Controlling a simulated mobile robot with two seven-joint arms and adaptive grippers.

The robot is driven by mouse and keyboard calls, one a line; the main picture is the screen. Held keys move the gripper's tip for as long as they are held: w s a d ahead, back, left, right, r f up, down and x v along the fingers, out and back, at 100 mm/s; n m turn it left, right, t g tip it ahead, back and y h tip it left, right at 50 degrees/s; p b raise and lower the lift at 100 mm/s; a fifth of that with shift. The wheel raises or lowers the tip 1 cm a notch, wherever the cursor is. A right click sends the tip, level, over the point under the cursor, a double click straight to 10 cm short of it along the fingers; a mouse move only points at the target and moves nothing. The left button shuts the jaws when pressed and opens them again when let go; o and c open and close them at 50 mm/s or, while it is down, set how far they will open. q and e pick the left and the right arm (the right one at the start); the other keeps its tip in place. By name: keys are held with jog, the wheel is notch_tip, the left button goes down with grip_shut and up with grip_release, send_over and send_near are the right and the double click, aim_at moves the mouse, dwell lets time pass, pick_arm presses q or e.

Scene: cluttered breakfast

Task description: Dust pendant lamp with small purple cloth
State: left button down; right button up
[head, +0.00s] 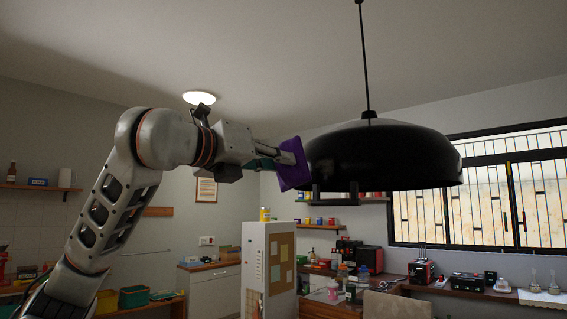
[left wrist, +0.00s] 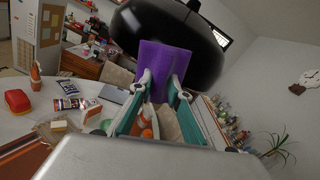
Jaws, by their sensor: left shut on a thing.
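The black pendant lamp (head: 385,155) is a wide dome hanging from a thin rod in the head view. It also fills the top of the left wrist view (left wrist: 195,35). My left gripper (head: 287,158) is raised from the left and shut on the small purple cloth (head: 293,165). The cloth is at the lamp's left side and overlaps its edge in the picture. In the left wrist view the cloth (left wrist: 163,66) stands up between the fingertips (left wrist: 160,82), in front of the lamp. I cannot tell whether cloth and lamp touch. My right gripper is not in view.
Below, a white table (left wrist: 35,122) carries a red case (left wrist: 18,100), a can (left wrist: 69,103) and other clutter. A white cabinet with a cork board (head: 270,265) and a barred window (head: 490,190) are beyond. Open air surrounds the lamp.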

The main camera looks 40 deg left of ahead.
pick_arm(q)
jog(key=shift+w, duration=0.1)
dwell(0.4)
jog(key=shift+w+d+p, duration=0.15)
jog(key=shift+w+p, duration=0.15)
jog(key=shift+w, duration=1.45)
jog(key=shift+w+d+p, duration=0.15)
jog(key=shift+w+p, duration=0.1)
jog(key=shift+w, duration=1.45)
jog(key=shift+w+d, duration=0.1)
jog(key=shift+w, duration=0.9)
jog(key=shift+d, duration=0.1)
jog(key=shift+s+d, duration=0.15)
jog(key=shift+d, duration=0.75)
jog(key=shift+s+d, duration=0.1)
jog(key=shift+d, duration=0.75)
jog(key=shift+w+d, duration=0.1)
jog(key=shift+d, duration=0.05)
jog(key=shift+w+a, duration=0.15)
jog(key=shift+a, duration=0.9)
jog(key=shift+w+a, duration=0.1)
jog(key=shift+a, duration=0.9)
